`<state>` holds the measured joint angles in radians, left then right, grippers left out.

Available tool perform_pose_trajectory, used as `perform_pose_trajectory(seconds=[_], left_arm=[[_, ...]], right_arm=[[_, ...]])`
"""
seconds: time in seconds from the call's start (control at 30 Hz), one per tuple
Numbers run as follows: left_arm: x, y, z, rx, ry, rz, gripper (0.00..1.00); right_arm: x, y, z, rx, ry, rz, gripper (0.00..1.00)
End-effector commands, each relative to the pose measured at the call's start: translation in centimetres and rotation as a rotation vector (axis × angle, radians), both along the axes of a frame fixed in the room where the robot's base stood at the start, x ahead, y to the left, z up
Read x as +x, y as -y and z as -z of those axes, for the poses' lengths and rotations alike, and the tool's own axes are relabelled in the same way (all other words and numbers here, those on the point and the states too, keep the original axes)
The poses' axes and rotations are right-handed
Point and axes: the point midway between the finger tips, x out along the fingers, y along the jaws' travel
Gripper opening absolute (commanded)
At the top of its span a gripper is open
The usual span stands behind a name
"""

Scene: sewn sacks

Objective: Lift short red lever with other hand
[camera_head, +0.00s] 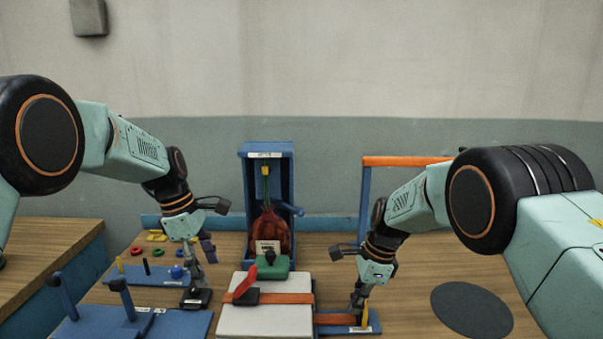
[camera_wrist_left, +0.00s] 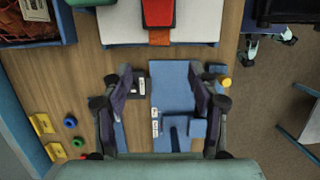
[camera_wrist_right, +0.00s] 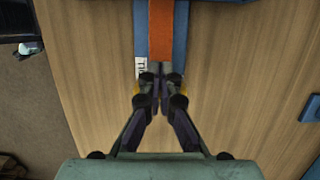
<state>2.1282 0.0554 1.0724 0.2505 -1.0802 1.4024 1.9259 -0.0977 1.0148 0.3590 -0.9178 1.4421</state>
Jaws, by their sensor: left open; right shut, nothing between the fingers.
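The short red lever (camera_head: 245,282) leans up to the right from a black base (camera_head: 246,297) on a white block (camera_head: 265,320) with an orange strap. A red piece, likely this lever, shows at the top of the left wrist view (camera_wrist_left: 160,12). My left gripper (camera_head: 199,262) is open and empty, left of the white block and apart from the lever; its spread fingers also show in the left wrist view (camera_wrist_left: 161,80). My right gripper (camera_head: 358,305) is shut and empty, low over a blue base with an orange strip (camera_wrist_right: 161,30), right of the white block.
A blue upright box (camera_head: 266,150) with a red sack (camera_head: 270,232) stands behind the white block. Blue boards with posts (camera_head: 120,295) lie at front left. A green piece (camera_head: 270,268) sits behind the lever. A dark round disc (camera_head: 472,310) lies at right.

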Motion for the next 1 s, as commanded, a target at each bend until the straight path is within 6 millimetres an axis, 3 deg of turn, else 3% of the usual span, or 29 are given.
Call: perform_pose_trajectory(seconds=[0.33, 0.6, 0.77, 1.0], left_arm=[[0.1, 0.3, -0.6, 0.0, 0.002, 0.001, 0.6], [0.3, 4.7, -6.0, 0.0, 0.006, 0.002, 0.6], [0.1, 6.5, -8.1, 0.001, 0.001, 0.001, 0.6], [0.0, 7.2, -7.1, 0.001, -0.003, 0.0, 0.6]], right_arm=[[0.0, 0.2, 0.1, -0.002, 0.0, 0.0, 0.0], [0.0, 0.1, 0.1, -0.002, 0.001, 0.0, 0.0], [0.0, 0.2, 0.1, -0.002, 0.001, 0.0, 0.0], [0.0, 0.1, 0.1, -0.002, 0.0, 0.0, 0.0]])
